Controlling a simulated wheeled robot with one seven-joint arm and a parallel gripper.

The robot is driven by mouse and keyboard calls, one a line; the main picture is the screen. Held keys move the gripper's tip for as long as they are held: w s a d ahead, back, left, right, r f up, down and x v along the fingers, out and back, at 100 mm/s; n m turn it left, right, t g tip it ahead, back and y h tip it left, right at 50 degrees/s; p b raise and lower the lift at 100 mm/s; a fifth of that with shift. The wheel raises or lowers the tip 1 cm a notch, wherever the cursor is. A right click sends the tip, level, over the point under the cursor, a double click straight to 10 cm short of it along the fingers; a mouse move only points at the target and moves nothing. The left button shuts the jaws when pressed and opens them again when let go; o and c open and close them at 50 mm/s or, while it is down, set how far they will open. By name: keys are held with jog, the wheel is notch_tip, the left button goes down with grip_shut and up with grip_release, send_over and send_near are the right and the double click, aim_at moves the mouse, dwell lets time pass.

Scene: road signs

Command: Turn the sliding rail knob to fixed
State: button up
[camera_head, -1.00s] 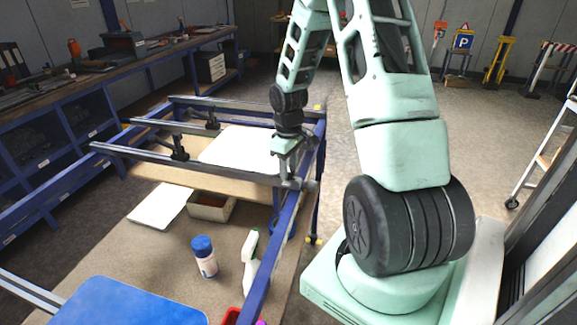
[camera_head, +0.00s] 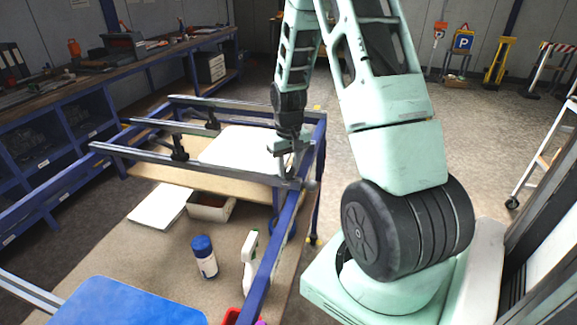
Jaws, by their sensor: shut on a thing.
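My gripper (camera_head: 289,163) points down at the right end of the near grey sliding rail (camera_head: 200,167), where the rail meets the blue frame bar (camera_head: 292,215). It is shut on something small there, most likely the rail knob. The knob is mostly hidden by the fingers, and its setting cannot be read. Black clamps (camera_head: 179,149) join the near rail to the grey rail behind it.
Below are a cardboard box (camera_head: 211,208), a blue-capped bottle (camera_head: 205,262), a spray bottle (camera_head: 249,265) and a blue board (camera_head: 128,304). Open floor lies behind my arm.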

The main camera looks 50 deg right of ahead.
aim_at(288, 169)
dwell(0.3)
jog(key=o, duration=1)
jog(key=shift+r, duration=0.1)
notch_tip(288, 169, up, 17)
jog(key=b, duration=0.2)
jog(key=shift+r, duration=0.15)
